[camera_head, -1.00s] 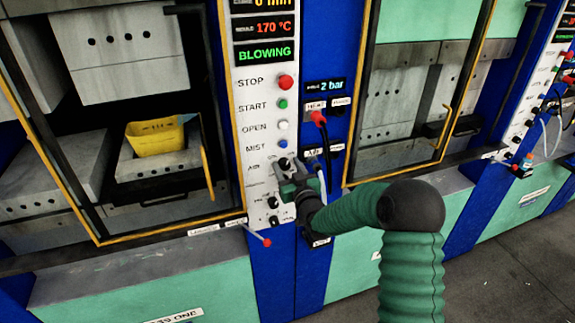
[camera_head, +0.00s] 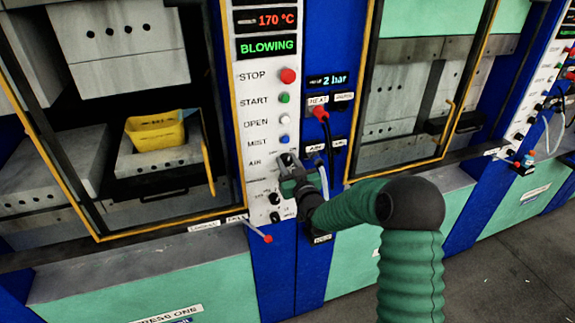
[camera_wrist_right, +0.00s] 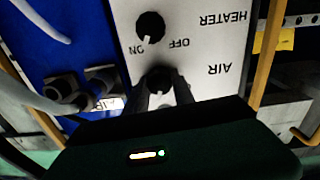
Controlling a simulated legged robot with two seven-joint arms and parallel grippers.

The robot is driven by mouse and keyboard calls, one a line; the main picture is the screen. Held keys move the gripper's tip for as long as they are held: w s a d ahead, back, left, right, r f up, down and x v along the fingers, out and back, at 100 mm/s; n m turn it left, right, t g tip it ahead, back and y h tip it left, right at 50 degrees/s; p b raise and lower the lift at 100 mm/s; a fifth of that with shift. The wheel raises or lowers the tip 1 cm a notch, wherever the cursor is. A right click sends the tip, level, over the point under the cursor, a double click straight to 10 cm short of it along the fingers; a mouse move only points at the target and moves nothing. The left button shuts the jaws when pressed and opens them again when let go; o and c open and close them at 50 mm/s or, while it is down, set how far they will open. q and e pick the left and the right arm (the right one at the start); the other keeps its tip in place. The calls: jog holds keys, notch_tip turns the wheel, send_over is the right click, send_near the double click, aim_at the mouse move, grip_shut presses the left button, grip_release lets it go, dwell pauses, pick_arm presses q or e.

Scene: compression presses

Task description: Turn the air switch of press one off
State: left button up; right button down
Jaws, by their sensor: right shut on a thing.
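The control panel of press one (camera_head: 262,120) is a white strip with buttons and knobs. The air switch is the dark knob at its AIR label, mostly covered by my right gripper (camera_head: 288,163) in the head view. In the right wrist view the air switch (camera_wrist_right: 159,76) sits between the two fingers of my right gripper (camera_wrist_right: 163,86), which is shut on it. The panel's display (camera_head: 267,45) reads BLOWING in green. My left gripper is not in view.
The heater knob (camera_wrist_right: 150,26) is close to the air switch. STOP (camera_head: 288,75), START, OPEN and MIST buttons are above. Left of the panel, a yellow container (camera_head: 155,132) stands in the open press. Hoses and a 2 bar display (camera_head: 327,79) are at the right.

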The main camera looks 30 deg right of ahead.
jog(key=n+b, duration=0.2)
jog(key=b, duration=0.1)
jog(key=n+b, duration=0.2)
jog(key=b, duration=0.1)
jog(key=n+b, duration=0.2)
jog(key=b, duration=0.1)
jog(key=shift+a+f+n, duration=0.1)
jog(key=shift+f+n, duration=0.2)
jog(key=shift+r+n+b, duration=0.1)
jog(key=shift+n+b, duration=0.7)
jog(key=shift+b, duration=0.15)
jog(key=c, duration=1.4)
grip_release()
jog(key=o, duration=0.3)
jog(key=shift+s+a+r, duration=0.1)
jog(key=shift+r, duration=0.1)
jog(key=shift+o, duration=0.2)
